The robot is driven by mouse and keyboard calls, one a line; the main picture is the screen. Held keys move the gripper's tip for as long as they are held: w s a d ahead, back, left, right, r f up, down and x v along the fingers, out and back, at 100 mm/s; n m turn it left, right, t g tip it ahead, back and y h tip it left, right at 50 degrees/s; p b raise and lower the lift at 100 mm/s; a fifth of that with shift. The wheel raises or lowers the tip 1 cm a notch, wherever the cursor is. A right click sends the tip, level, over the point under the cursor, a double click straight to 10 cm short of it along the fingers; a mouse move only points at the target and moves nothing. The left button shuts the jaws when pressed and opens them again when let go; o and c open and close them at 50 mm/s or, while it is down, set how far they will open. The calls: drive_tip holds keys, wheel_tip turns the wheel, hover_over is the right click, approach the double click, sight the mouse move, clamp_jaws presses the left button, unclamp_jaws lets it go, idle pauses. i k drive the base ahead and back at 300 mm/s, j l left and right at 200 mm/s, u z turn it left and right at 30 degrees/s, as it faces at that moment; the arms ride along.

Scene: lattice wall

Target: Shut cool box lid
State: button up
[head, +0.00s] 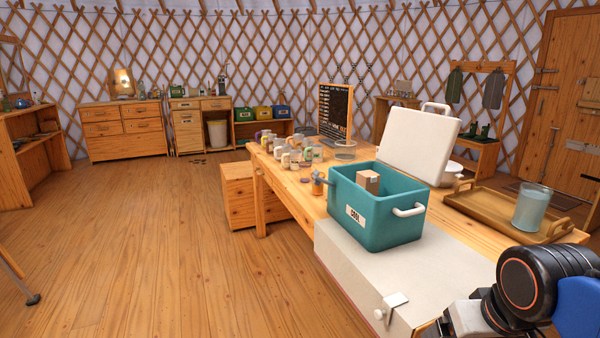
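The teal cool box (388,228) stands on the near part of the wooden table, with a "COOL" label on its left face and a white handle on its right. Its white lid (420,143) is open and tilted up behind the box, with a white handle at its top edge. A small brown carton (368,181) shows inside the box. Part of my dark arm shows at the bottom right, to the right of and nearer than the box. My gripper's fingers are not in view.
A wooden tray (470,201) with a blue-green tumbler (531,208) stands right of the box. Several jars (290,150) and a chalkboard (335,108) stand farther back on the table (258,194).

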sight(418, 144)
drive_tip(key=i+l, duration=0.1)
drive_tip(key=l, duration=0.35)
drive_tip(key=i+l, duration=0.1)
drive_tip(key=l, duration=0.75)
drive_tip(key=i+l, duration=0.15)
drive_tip(key=l, duration=0.25)
drive_tip(key=i+l+u, duration=0.1)
drive_tip(key=l, duration=0.6)
drive_tip(key=i+l+u, duration=0.1)
drive_tip(key=l, duration=0.6)
drive_tip(key=i+l+u, duration=0.1)
drive_tip(key=l, duration=0.65)
drive_tip(key=u, duration=0.95)
